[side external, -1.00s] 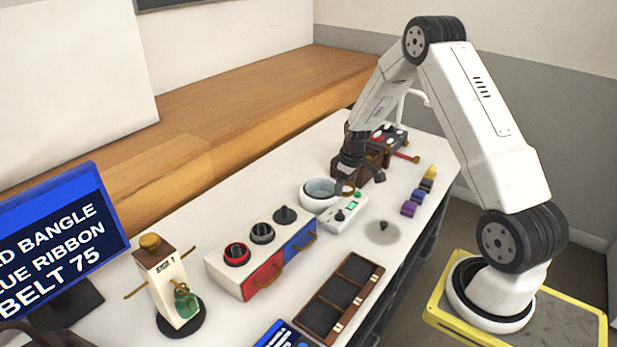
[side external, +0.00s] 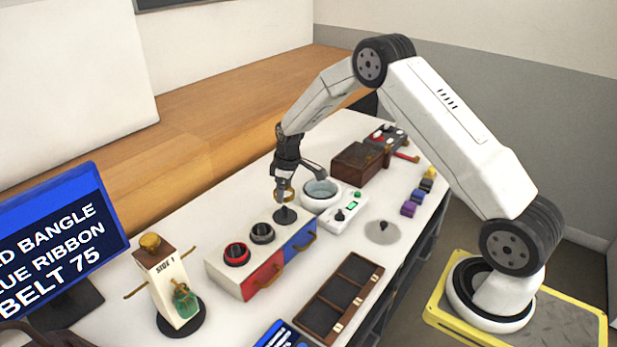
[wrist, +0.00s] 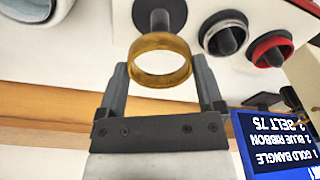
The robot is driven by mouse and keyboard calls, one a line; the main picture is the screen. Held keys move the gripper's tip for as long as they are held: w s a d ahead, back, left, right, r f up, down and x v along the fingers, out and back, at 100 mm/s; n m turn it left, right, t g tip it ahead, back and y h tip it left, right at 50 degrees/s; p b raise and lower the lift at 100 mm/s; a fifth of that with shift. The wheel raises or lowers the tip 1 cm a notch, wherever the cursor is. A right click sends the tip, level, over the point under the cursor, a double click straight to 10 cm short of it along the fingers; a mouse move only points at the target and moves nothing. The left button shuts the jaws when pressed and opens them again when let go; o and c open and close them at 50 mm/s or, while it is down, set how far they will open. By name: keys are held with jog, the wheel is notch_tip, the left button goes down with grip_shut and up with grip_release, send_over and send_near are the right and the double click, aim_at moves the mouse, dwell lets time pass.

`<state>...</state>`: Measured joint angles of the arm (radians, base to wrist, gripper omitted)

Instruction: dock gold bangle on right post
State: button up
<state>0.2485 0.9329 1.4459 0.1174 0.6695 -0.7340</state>
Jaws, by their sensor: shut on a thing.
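The gold bangle (wrist: 160,79) is held between the two fingers of my gripper (wrist: 161,70). In the side view the bangle (side external: 285,195) hangs under my gripper (side external: 286,184), close above the right post (side external: 285,214) of the box of posts. The right post (wrist: 159,22) looks bare, dark with a round base. In the wrist view it lies just beyond the bangle's far rim. I cannot tell whether bangle and post touch. The middle post (side external: 262,232) has a silver ring around it and the left post (side external: 237,253) a red one.
The box (side external: 228,280) has red and blue drawers with handles. A mannequin stand (side external: 165,285) is at the left, beside a screen (side external: 60,245). A compartment tray (side external: 345,300) lies in front.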

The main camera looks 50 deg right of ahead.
aim_at(285, 208)
jog(key=shift+a+f, duration=0.1)
jog(key=shift+f, duration=0.1)
jog(key=shift+f, duration=2.7)
jog(key=shift+f, duration=0.65)
jog(key=o, duration=1)
jog(key=shift+c, duration=0.2)
jog(key=shift+r, duration=0.1)
notch_tip(285, 208, up, 11)
jog(key=s, duration=0.1)
jog(key=shift+d, duration=0.3)
dwell(0.4)
jog(key=shift+s, duration=0.1)
dwell(0.3)
